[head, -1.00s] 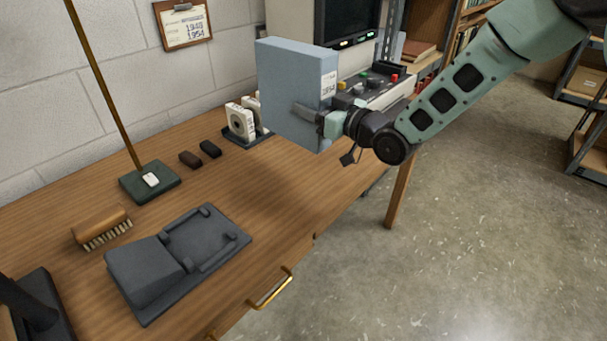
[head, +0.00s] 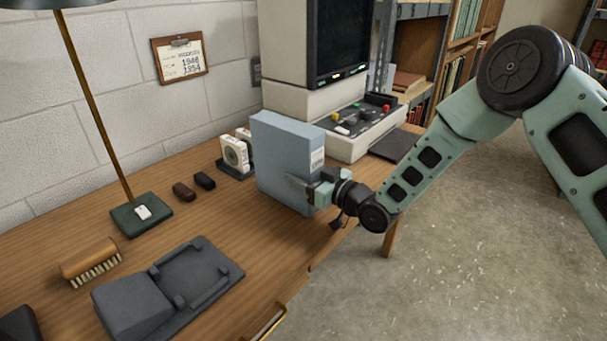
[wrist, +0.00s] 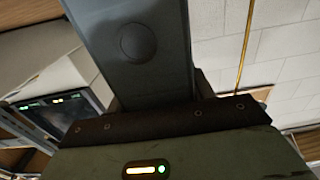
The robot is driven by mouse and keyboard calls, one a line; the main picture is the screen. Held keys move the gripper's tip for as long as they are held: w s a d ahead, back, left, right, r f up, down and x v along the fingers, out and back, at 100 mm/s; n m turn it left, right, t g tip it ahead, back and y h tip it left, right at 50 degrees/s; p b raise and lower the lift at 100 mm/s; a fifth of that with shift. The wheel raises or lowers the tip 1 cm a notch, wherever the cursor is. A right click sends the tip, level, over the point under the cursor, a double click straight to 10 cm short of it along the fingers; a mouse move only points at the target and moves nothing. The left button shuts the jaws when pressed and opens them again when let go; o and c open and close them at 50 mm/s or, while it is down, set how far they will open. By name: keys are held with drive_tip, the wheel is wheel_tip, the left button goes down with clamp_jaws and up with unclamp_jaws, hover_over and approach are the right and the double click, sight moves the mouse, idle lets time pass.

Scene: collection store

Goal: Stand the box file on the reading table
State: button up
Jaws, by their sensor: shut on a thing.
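The blue-grey box file (head: 283,160) is upright with a white label on its narrow spine. It is at or just above the wooden reading table (head: 235,255), near the front edge; I cannot tell whether its base touches the wood. My gripper (head: 318,190) is shut on the lower part of the box file from the right. In the wrist view the box file (wrist: 135,55) fills the upper middle between the jaws, its round finger hole showing. Its bottom far side is hidden.
A microfilm reader (head: 345,120) stands just behind and right of the box file. Film reels (head: 237,152) in a rack, two small dark blocks, a lamp base (head: 141,214), a brush (head: 90,262) and a dark grey cradle (head: 168,288) lie to the left. Bare wood lies between.

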drive_tip(key=o, duration=1.3)
drive_tip(key=shift+o, duration=0.2)
drive_tip(key=shift+r, duration=0.1)
drive_tip(key=b+v, duration=0.1)
drive_tip(key=v, duration=1.1)
drive_tip(key=s+d+r+m+g+h, duration=0.1)
drive_tip(key=s+d+r+g+h, duration=0.1)
drive_tip(key=s, duration=0.8)
drive_tip(key=s+d+r+m+g+h, duration=0.1)
drive_tip(key=s+g+h, duration=0.4)
drive_tip(key=s, duration=0.6)
drive_tip(key=s+d+r+g+h, duration=0.3)
drive_tip(key=s+h, duration=0.3)
drive_tip(key=s, duration=0.5)
drive_tip(key=shift+d+r+m+g+h, duration=0.3)
drive_tip(key=shift+d+r+m+g, duration=0.1)
drive_tip(key=shift+g, duration=0.1)
